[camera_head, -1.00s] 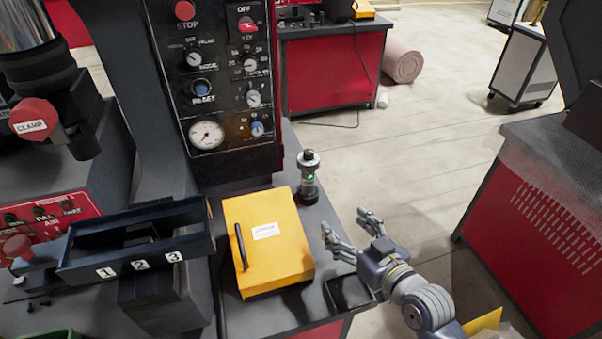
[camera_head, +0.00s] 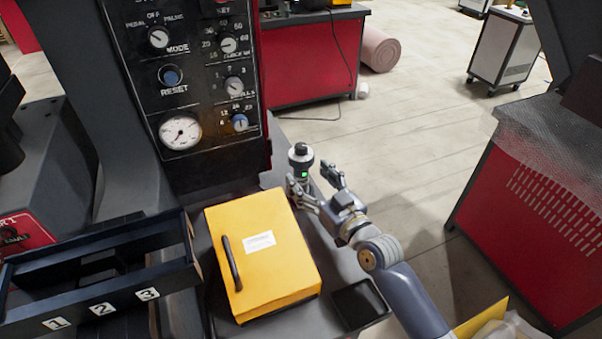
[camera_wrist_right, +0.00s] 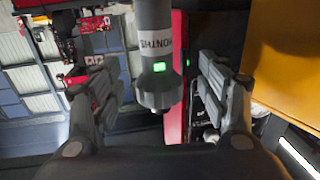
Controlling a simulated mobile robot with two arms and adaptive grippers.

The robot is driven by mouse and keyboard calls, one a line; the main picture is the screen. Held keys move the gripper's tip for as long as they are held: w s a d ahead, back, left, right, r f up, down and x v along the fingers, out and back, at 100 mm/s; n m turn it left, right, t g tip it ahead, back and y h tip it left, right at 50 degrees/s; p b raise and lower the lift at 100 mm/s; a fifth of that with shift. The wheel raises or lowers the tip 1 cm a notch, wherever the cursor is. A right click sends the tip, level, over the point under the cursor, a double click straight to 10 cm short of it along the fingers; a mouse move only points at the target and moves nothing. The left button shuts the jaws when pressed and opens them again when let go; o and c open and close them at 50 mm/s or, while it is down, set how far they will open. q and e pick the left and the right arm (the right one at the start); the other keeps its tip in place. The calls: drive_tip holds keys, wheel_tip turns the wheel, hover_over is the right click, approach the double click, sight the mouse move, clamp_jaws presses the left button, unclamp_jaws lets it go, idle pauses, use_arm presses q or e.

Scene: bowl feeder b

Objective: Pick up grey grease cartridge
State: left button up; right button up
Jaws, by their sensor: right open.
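The grey grease cartridge (camera_head: 301,160) stands upright on the dark bench top, behind the yellow box. It has a dark cap and a small green light. My right gripper (camera_head: 322,184) is open at the cartridge, and its fingers hide the cartridge's lower part in the head view. In the right wrist view the cartridge (camera_wrist_right: 157,60) lies between the two spread fingers of the right gripper (camera_wrist_right: 160,105), with gaps showing on both sides. My left gripper is not in view.
A yellow box (camera_head: 275,275) with a black handle stands close in front of the cartridge. The machine's control panel (camera_head: 205,80) rises at left. A black bin (camera_head: 90,285) numbered 1 to 3 sits at lower left. A shallow black tray (camera_head: 358,303) lies right of the box.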

sight(305, 172)
drive_tip(key=x, duration=0.3)
drive_tip(key=shift+w, duration=0.35)
drive_tip(key=shift+w+a, duration=0.25)
drive_tip(key=shift+w, duration=0.1)
drive_tip(key=shift+w+a, duration=0.1)
drive_tip(key=shift+w, duration=0.05)
drive_tip(key=shift+c, duration=0.3)
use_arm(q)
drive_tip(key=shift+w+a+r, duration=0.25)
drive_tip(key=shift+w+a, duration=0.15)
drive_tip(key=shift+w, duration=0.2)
use_arm(e)
drive_tip(key=c, duration=1.3)
